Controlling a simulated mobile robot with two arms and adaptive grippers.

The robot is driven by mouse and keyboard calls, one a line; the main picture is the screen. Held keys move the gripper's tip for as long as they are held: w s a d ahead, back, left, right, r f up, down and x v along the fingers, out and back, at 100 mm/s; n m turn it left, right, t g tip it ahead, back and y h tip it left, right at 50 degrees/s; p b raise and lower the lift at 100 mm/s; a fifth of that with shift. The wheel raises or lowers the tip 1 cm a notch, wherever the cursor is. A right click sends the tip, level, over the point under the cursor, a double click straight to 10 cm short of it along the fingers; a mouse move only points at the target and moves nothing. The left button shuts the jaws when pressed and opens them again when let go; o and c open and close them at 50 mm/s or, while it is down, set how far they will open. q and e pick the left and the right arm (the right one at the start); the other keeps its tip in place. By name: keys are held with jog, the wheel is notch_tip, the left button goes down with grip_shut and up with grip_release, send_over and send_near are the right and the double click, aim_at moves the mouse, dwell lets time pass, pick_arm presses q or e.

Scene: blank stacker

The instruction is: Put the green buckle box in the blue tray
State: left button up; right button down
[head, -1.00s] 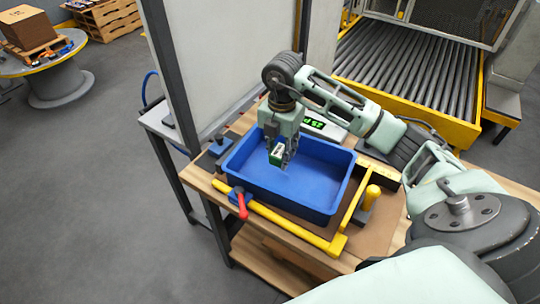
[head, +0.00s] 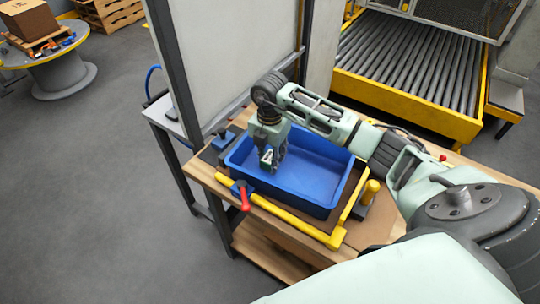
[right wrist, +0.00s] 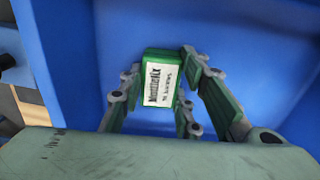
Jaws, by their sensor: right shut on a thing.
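The green buckle box (head: 266,155) has a white printed label and is held in my right gripper (head: 272,161). In the right wrist view the box (right wrist: 160,80) sits between the finger pads, its label facing the camera. The blue tray (head: 322,178) stands on the wooden workbench. The right gripper is shut on the box, over the left part of the tray and inside its rim outline. I cannot tell if the box touches the tray floor. The rest of the tray looks empty. My left gripper is not in view.
A yellow bar frame (head: 290,218) with a red-handled clamp (head: 244,197) runs along the tray's front. A yellow post (head: 371,192) stands to its right. A pale panel (head: 225,60) rises behind the bench. A roller conveyor (head: 410,70) is farther back.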

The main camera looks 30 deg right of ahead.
aim_at(270, 156)
jog(key=c, duration=1.3)
grip_release()
jog(key=shift+r, duration=0.5)
notch_tip(270, 156, up, 11)
jog(key=shift+r+b, duration=0.15)
jog(key=shift+b, duration=0.9)
